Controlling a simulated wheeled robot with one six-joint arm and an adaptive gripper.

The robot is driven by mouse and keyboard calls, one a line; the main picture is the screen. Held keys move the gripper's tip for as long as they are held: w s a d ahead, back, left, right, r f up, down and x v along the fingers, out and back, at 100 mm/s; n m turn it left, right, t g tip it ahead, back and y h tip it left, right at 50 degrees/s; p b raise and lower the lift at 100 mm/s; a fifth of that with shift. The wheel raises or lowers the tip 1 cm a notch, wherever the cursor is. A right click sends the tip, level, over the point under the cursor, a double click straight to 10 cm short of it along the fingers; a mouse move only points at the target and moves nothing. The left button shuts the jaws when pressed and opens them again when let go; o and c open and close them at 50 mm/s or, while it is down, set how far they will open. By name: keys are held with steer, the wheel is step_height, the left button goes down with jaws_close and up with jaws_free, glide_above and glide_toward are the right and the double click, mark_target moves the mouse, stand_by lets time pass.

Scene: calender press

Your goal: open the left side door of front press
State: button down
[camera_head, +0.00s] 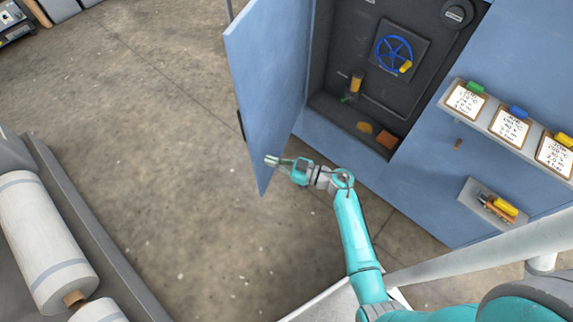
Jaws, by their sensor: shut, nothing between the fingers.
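The blue side door (268,75) of the press stands swung open, out to the left from the blue press body (425,195). A dark handle (240,125) shows at the door's outer left edge. My teal gripper (271,160) is shut and empty. In the picture its fingertips overlap the lower inner face of the door; whether they touch it I cannot tell. The opened dark compartment (345,50) shows a blue handwheel (394,54) with a yellow knob.
A shelf (482,120) with several clipboards runs along the press front at right, above a small ledge (475,192) holding a yellow-handled tool. Large white rolls (42,235) lie at lower left. Bare concrete floor (140,130) lies between the rolls and the door.

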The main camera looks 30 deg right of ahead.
mark_target(253, 156)
steer(key=shift+x, duration=1.95)
